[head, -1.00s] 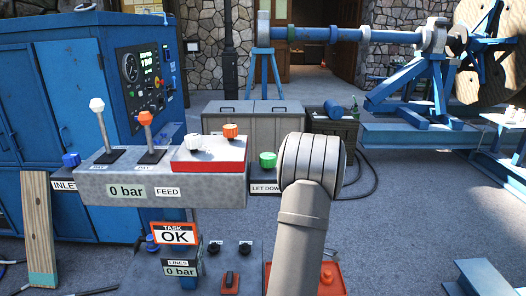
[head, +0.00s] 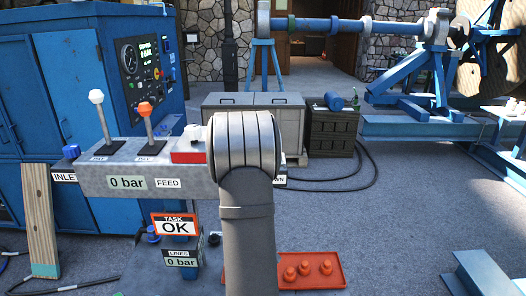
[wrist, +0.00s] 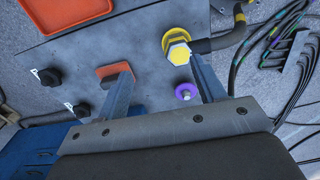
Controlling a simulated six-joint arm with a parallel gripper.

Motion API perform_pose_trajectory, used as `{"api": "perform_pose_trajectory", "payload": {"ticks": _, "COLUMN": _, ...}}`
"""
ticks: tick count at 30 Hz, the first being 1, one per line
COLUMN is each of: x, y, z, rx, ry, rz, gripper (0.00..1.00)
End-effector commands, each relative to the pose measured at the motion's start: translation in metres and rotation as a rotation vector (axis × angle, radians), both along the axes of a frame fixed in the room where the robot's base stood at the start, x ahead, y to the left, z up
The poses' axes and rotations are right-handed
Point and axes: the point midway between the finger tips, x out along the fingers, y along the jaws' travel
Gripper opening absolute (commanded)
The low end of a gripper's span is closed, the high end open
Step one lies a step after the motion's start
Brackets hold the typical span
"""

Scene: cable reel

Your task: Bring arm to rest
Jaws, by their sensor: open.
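My gripper (wrist: 163,82) is open and empty in the wrist view, its two fingers spread above a grey panel (wrist: 140,32). A red-orange switch (wrist: 113,70) lies by the left finger. A yellow hex fitting with a hose (wrist: 178,50) and a purple-ringed peg (wrist: 186,91) lie by the right finger; I cannot tell the gap to them. In the head view my grey arm link rises in the middle and the gripper is hidden. The control box (head: 125,183) has a white-tipped lever (head: 100,115) and an orange-tipped lever (head: 147,125).
An orange-red tray (head: 313,270) with three pegs lies at the front; a tray also shows in the wrist view (wrist: 65,10). Black knobs (wrist: 50,78) stand on the panel. Loose cables (wrist: 290,60) lie to the right. A blue cabinet (head: 60,120) stands left.

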Motion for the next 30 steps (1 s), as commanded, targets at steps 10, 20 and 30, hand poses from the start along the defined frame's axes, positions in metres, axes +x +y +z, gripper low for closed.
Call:
{"api": "perform_pose_trajectory", "payload": {"ticks": 10, "x": -0.036, "y": 0.055, "z": 0.004, "rx": 0.000, "ry": 0.001, "rz": 0.006, "gripper": 0.63}}
{"api": "perform_pose_trajectory", "payload": {"ticks": 20, "x": -0.033, "y": 0.111, "z": -0.031, "rx": -0.001, "ry": 0.003, "rz": 0.005, "gripper": 0.63}}
{"api": "perform_pose_trajectory", "payload": {"ticks": 30, "x": -0.029, "y": 0.147, "z": -0.052, "rx": 0.000, "ry": 0.001, "rz": 0.001, "gripper": 0.63}}
